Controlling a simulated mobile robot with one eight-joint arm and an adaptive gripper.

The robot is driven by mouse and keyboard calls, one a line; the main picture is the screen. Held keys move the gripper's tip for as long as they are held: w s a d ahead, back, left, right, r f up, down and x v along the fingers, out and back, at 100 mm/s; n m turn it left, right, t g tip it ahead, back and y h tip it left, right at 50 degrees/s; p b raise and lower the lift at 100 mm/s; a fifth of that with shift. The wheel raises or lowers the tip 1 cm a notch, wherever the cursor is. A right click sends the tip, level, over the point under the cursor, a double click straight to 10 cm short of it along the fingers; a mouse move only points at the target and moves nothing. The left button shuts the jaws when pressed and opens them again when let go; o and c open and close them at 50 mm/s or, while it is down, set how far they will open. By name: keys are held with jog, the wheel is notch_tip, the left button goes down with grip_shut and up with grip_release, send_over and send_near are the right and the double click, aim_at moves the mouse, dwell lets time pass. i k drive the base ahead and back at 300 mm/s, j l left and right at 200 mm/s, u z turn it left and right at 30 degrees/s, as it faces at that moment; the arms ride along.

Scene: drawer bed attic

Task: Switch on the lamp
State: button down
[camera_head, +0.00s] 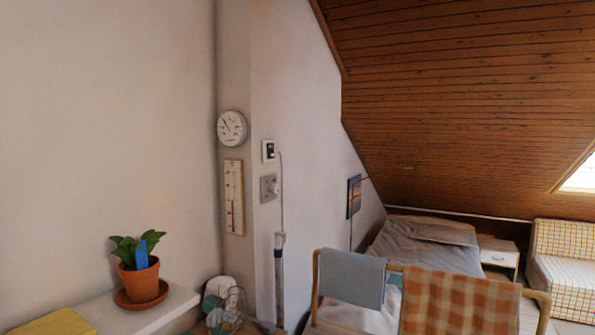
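I cannot make out a lamp for certain. A thin dark rod (373,187) slants near the picture on the far wall, and whether it belongs to a lamp is unclear. A small wall plate with a dark centre (268,151) is on the narrow white wall, and it looks like a switch or control. Below it is a grey wall plate with a round part (269,188), perhaps a socket or dial. A pale cord runs down the wall beside them. My gripper is not in view.
A potted plant (140,277) stands on a white shelf (170,311) at lower left, near a yellow object (55,323). A small fan (230,308) and a grey upright pole (279,265) are right of it. A wooden rack with cloths (352,278) stands before the bed (425,240).

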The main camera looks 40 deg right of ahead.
aim_at(270, 146)
jog(key=i+z, duration=0.25)
jog(key=i, duration=0.7)
